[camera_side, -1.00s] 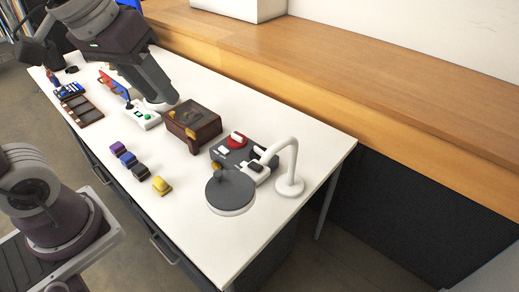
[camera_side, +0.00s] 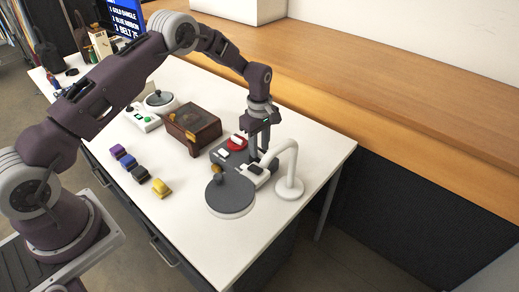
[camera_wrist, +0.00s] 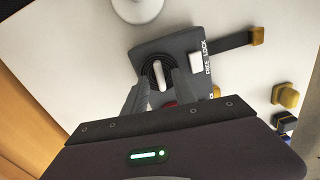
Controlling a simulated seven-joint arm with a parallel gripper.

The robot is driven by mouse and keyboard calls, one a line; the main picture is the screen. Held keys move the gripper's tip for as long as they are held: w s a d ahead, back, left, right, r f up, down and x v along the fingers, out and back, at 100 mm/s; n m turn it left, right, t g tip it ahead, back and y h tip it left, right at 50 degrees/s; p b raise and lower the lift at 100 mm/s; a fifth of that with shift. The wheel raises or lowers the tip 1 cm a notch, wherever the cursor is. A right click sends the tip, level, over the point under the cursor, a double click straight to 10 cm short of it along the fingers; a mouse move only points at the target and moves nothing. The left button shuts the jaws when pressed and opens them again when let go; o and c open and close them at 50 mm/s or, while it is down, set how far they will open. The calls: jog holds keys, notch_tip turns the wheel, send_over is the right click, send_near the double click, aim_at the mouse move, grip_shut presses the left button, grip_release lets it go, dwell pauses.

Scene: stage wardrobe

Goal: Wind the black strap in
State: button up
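A dark grey strap winder (camera_wrist: 139,54) lies on the white table; it also shows in the side view (camera_side: 218,164). In the wrist view the black strap is coiled under an upright white handle (camera_wrist: 158,74), and its free part (camera_wrist: 228,44) runs right to a gold end (camera_wrist: 257,36). A white lever (camera_wrist: 195,62) sits beside the FREE and LOCK lettering; its setting I cannot tell. My gripper (camera_wrist: 157,88) points down over the coil, fingers apart on either side of the handle; it also shows in the side view (camera_side: 262,152). Contact with the handle is unclear.
A brown box (camera_side: 192,129) and a yellow piece (camera_side: 161,187) are on the table.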

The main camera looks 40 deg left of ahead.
jog(key=shift+f, duration=0.8)
grip_shut()
